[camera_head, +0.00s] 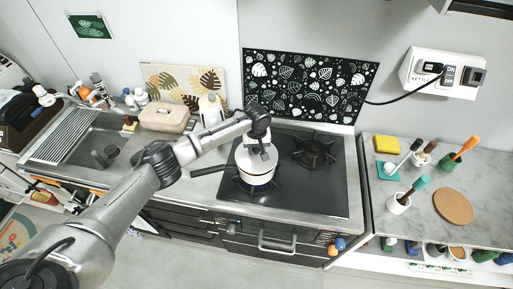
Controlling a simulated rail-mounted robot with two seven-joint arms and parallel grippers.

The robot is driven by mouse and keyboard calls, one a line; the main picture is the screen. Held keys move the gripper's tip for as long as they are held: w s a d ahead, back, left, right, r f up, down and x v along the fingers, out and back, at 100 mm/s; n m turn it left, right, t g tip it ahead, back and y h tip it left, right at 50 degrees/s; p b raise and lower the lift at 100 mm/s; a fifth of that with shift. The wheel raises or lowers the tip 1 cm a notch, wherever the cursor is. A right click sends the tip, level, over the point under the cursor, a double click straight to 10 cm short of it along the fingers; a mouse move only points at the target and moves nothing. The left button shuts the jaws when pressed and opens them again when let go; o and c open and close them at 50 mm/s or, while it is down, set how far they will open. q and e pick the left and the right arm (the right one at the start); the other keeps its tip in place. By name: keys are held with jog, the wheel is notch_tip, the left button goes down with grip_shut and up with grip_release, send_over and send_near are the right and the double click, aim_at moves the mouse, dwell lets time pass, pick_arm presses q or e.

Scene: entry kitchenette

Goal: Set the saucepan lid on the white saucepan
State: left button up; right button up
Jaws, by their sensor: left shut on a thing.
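The white saucepan (257,183) stands on the left side of the black cooktop, its dark handle (207,171) pointing left. My left gripper (263,153) is directly over the saucepan, pointing down, and is shut on the saucepan lid (248,161). The pale lid covers the top of the saucepan in this view. I cannot tell whether the lid rests on the rim or hangs just above it. The gripper hides the lid's knob. My right gripper is not in view.
A free burner (313,152) is right of the saucepan. The sink (100,145) and a beige box (163,117) are to the left. The right counter holds a round cork mat (453,207), a yellow sponge (387,144) and several cups with brushes.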

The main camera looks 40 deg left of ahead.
pick_arm(q)
jog(key=shift+f+b, duration=0.35)
jog(key=shift+f, duration=0.75)
dwell(0.5)
jog(key=o, duration=1)
jog(key=shift+o, duration=0.2)
jog(key=shift+r, duration=0.1)
notch_tip(320, 180, up, 12)
jog(key=shift+f+b, duration=0.1)
jog(key=shift+b, duration=1.15)
jog(key=shift+r, duration=0.95)
